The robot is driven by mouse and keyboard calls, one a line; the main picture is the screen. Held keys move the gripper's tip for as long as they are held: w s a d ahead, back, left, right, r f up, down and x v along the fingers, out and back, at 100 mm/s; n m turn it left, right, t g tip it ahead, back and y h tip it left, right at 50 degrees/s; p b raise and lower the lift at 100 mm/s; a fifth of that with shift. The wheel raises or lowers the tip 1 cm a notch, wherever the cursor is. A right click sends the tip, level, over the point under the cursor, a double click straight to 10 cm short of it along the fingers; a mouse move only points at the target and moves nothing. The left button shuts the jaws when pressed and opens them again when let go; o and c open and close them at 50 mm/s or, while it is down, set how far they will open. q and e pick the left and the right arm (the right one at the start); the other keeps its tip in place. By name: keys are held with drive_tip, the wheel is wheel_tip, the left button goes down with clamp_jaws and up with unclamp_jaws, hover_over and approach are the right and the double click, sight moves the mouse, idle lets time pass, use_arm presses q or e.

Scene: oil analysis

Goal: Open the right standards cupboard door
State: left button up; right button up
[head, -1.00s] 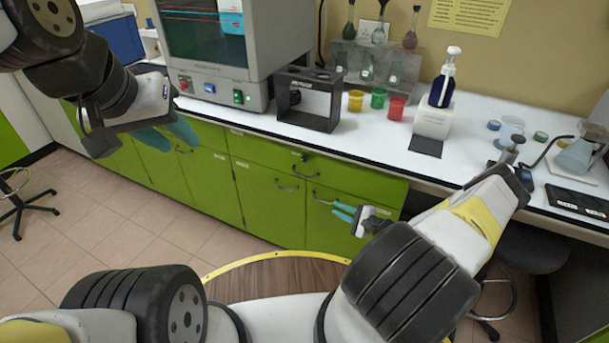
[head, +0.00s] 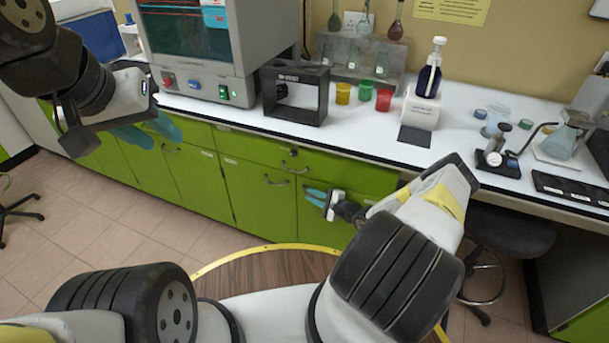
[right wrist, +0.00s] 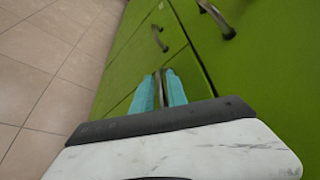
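The right standards cupboard door (head: 340,232) is a green panel under the bench, right of another green door (head: 258,205). It looks closed. My right gripper (head: 314,197) is in front of its upper left part, with its teal fingers slightly apart. In the right wrist view, a metal handle (right wrist: 160,92) lies between the two fingers of that gripper (right wrist: 160,90); whether they touch it is unclear. In the head view the gripper covers this handle. My left gripper (head: 148,134) is open and empty, in front of the cupboards further left.
A drawer handle (head: 288,166) is just above the door. The white bench (head: 370,148) carries an instrument (head: 205,85), a black rack (head: 296,95), coloured cups (head: 383,100) and a pump bottle (head: 430,70). A dark stool (head: 505,235) stands at right.

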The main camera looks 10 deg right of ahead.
clamp_jaws()
drive_tip(key=shift+s+f, duration=0.1)
drive_tip(key=shift+f, duration=0.05)
idle(1.1)
